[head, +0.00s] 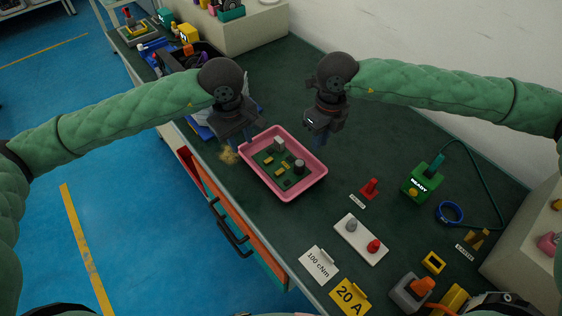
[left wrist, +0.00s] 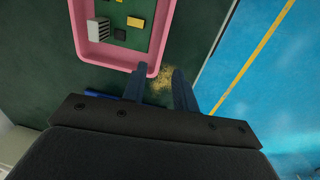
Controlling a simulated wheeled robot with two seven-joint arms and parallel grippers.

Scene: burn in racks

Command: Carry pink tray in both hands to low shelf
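The pink tray (head: 318,180) sits on the dark green bench top near its left edge, with a green circuit board (head: 271,160) lying inside it. My left gripper (head: 234,142) is at the tray's far left corner. In the left wrist view its two fingers (left wrist: 160,88) are spread with a gap between them, close to the corner of the pink tray (left wrist: 152,69); contact is unclear. My right gripper (head: 320,138) hangs by the tray's far right side. Its fingers are mostly hidden, so its opening cannot be told. I cannot make out a low shelf.
An orange-fronted drawer with a dark handle (head: 231,227) stands open at the bench's left edge. A white plate (head: 361,239) with knobs, cards and a green READY box (head: 422,183) lie right of the tray. Dark bins stand behind my left gripper.

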